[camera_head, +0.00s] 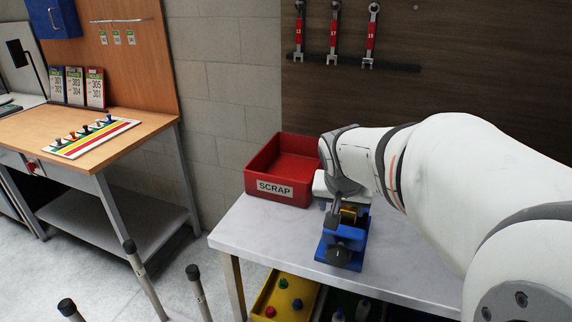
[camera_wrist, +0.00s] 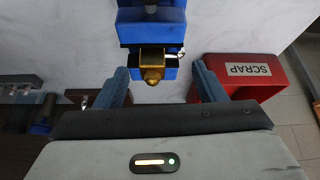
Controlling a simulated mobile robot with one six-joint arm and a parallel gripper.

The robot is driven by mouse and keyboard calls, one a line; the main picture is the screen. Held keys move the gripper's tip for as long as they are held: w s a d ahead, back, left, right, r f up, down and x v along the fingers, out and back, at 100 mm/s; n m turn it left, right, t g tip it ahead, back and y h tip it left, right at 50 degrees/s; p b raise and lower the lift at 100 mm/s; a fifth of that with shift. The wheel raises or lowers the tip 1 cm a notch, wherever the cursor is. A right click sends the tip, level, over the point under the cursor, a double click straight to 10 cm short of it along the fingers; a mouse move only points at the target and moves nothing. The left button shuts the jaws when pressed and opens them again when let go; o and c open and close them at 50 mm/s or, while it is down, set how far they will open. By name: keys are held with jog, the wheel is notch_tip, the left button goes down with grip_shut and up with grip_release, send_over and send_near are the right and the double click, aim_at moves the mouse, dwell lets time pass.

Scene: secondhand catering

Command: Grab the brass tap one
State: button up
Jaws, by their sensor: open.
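The brass tap (camera_wrist: 152,74) is held in a blue vise (camera_wrist: 150,32) on the light grey bench and points toward my wrist. In the head view the brass tap (camera_head: 349,214) is partly hidden behind my gripper, and the blue vise (camera_head: 340,252) stands below it. My gripper (camera_wrist: 160,72) is open, with one finger on each side of the brass tap. Gaps show between the tap and both fingers, so it does not appear to be gripped. A silvery part shows beside the tap.
A red scrap bin (camera_head: 258,169) stands on the bench left of the vise. A yellow tray (camera_head: 277,298) with small coloured parts and some bottles sit below the bench. Wrenches (camera_head: 334,32) hang on the back board. A wooden workbench (camera_head: 140,112) stands apart at left.

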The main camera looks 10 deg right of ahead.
aim_at(349, 216)
jog(key=shift+w+d+r+m+h, duration=0.15)
jog(key=shift+w+d+m, duration=0.1)
jog(key=shift+w+d, duration=0.4)
jog(key=shift+w+d+r+m+h, duration=0.15)
jog(key=shift+w+d+m, duration=0.1)
jog(key=shift+w+d, duration=0.3)
jog(key=shift+x, duration=1)
jog(key=x, duration=0.2)
jog(key=p+x, duration=0.1)
jog(key=x, duration=0.2)
jog(key=shift+w+d+r, duration=0.1)
jog(key=shift+w+d, duration=0.1)
jog(key=shift+d, duration=0.15)
jog(key=shift+c, duration=0.5)
grip_shut()
